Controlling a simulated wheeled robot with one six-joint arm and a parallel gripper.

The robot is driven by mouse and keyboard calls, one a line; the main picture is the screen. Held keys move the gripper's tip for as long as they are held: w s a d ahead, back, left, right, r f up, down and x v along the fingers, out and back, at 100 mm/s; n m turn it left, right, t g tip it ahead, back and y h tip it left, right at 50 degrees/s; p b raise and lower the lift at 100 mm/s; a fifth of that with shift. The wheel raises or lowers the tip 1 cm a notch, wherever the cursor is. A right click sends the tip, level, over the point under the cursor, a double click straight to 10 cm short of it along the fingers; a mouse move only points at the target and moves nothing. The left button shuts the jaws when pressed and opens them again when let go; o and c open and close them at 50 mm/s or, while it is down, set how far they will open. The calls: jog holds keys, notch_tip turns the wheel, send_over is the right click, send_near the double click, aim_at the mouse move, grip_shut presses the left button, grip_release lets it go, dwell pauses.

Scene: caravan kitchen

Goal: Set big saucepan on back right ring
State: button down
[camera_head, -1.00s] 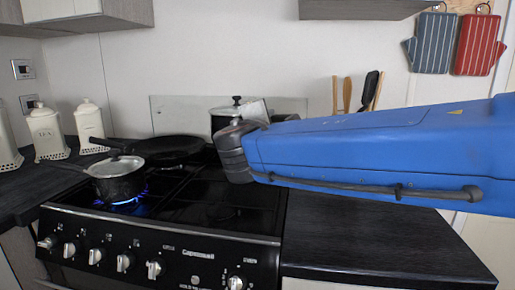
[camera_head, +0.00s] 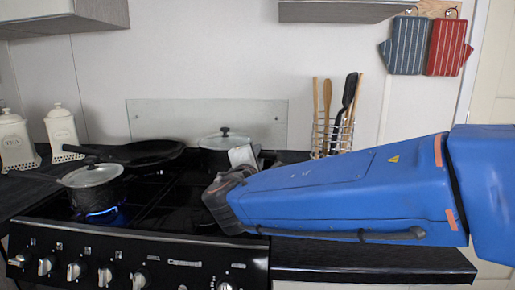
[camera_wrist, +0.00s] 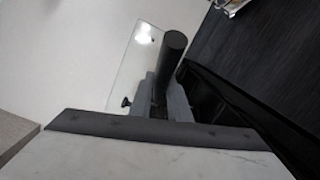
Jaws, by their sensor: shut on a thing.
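The big saucepan (camera_head: 214,143), dark with a pale lid and black knob, is at the back right of the black hob (camera_head: 165,205), in front of the glass splashback. My arm hides its right side and the ring below, so I cannot tell whether its base touches the hob. My gripper (camera_head: 243,156) is at the saucepan's right side. In the wrist view my gripper (camera_wrist: 170,105) is shut on the saucepan's black handle (camera_wrist: 173,52). A small black knob (camera_wrist: 126,102) shows left of the jaws there.
A smaller lidded pan (camera_head: 93,188) stands on a lit front left ring with a blue flame. A black frying pan (camera_head: 143,153) lies at the back left. A utensil rack (camera_head: 333,135) stands right of the hob. The worktop (camera_head: 370,258) at front right is clear.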

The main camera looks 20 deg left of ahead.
jog(key=shift+r, duration=0.1)
jog(key=c, duration=1.7)
grip_release()
jog(key=shift+o, duration=0.2)
jog(key=s+d, duration=0.1)
jog(key=s, duration=1.1)
jog(key=shift+d, duration=0.4)
jog(key=shift+w, duration=0.1)
